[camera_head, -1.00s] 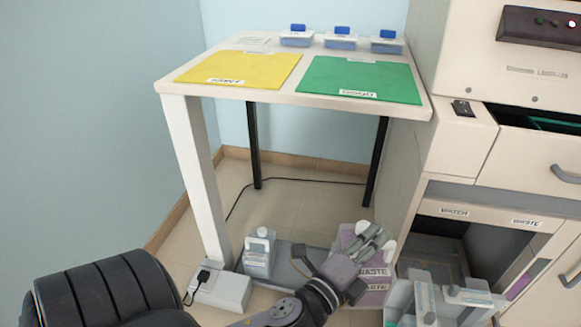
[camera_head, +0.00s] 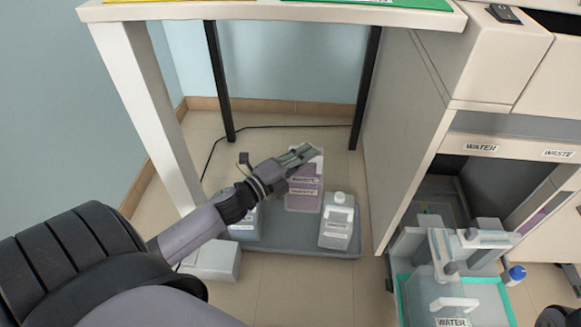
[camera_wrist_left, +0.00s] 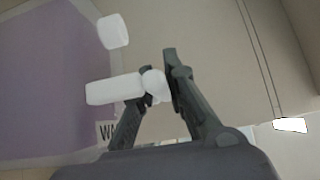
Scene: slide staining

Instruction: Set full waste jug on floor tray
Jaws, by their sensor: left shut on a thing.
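The waste jug (camera_head: 304,192) holds purple liquid and bears WASTE labels. It is upright over the back middle of the grey floor tray (camera_head: 290,244); I cannot tell whether its base touches the tray. My left gripper (camera_head: 301,156) is shut on its handle at the top. In the left wrist view the fingers (camera_wrist_left: 154,85) close on the pale handle (camera_wrist_left: 112,90), with the purple body (camera_wrist_left: 55,85) to the left and a white cap above. My right gripper is not seen.
A white-capped jug (camera_head: 338,222) stands at the tray's right. Another jug (camera_head: 244,222) stands at its left, partly behind my arm. A table leg (camera_head: 150,110) rises at left and a cabinet (camera_head: 398,120) at right. A clear WATER container (camera_head: 452,290) is at lower right.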

